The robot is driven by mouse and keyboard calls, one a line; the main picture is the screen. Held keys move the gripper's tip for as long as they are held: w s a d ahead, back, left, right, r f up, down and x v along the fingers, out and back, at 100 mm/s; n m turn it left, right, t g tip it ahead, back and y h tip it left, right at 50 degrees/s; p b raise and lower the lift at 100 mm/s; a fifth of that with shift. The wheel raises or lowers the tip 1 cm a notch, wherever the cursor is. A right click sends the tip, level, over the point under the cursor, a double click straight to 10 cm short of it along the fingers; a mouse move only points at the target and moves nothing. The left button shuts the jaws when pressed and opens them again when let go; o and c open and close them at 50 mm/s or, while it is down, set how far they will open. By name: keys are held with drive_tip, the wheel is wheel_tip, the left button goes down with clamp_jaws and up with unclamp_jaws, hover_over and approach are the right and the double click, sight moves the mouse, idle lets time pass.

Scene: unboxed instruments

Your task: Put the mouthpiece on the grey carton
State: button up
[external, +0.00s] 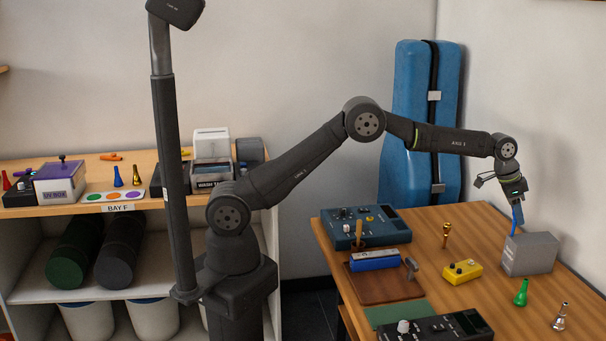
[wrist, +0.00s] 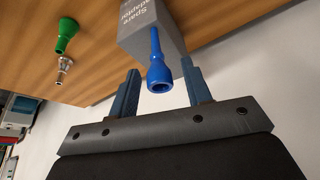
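The grey carton (external: 529,255) stands on the right side of the wooden table, and its printed side shows in the wrist view (wrist: 135,42). A blue mouthpiece (wrist: 157,58) shows against the carton, its wide open end towards my camera. In the external view the blue mouthpiece (external: 516,217) is a thin blue shape between my gripper and the carton; whether it touches the carton is unclear. My gripper (wrist: 160,68) is open, with a gap between each finger and the mouthpiece's wide end. A green mouthpiece (external: 521,293) and a silver one (external: 560,317) stand in front of the carton.
A gold mouthpiece (external: 446,235) and a yellow box (external: 462,271) stand left of the carton. A brown tray (external: 385,288), a teal device (external: 358,226) and a black device (external: 440,328) are further left. A blue case (external: 408,130) leans on the wall behind.

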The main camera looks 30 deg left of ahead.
drive_tip(key=v, duration=1.2)
drive_tip(key=shift+r, duration=0.1)
drive_tip(key=x, duration=1.2)
drive_tip(key=shift+f, duration=0.25)
wheel_tip(320, 180, up, 3)
drive_tip(key=shift+f, duration=0.1)
drive_tip(key=shift+r, duration=0.75)
